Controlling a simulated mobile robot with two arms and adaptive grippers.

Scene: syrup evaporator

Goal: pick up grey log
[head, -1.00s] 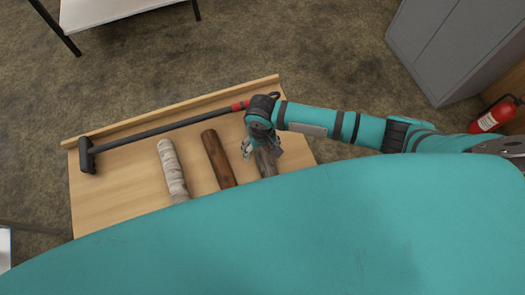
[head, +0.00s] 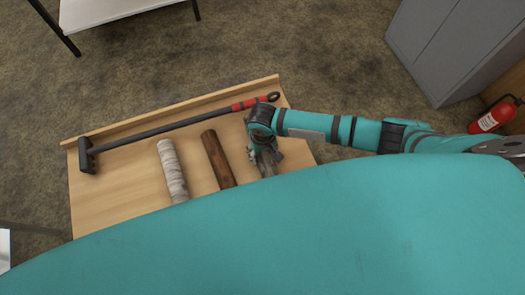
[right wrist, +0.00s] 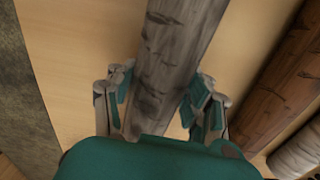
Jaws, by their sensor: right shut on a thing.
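The grey log (right wrist: 172,65) lies on the wooden table in the right wrist view, between the two fingers of my right gripper (right wrist: 160,108). The fingers are shut on it, one at each side. In the head view the right gripper (head: 265,158) is over the grey log (head: 267,170), which shows only in part below the wrist. The log's near end is hidden behind my teal body. My left gripper is not in view.
A brown log (head: 218,160) and a whitish log (head: 172,170) lie to the left on the wooden table (head: 120,190). A long black tool with a red grip (head: 165,128) lies along the table's raised back edge. A grey cabinet (head: 450,45) and fire extinguisher (head: 493,117) stand at right.

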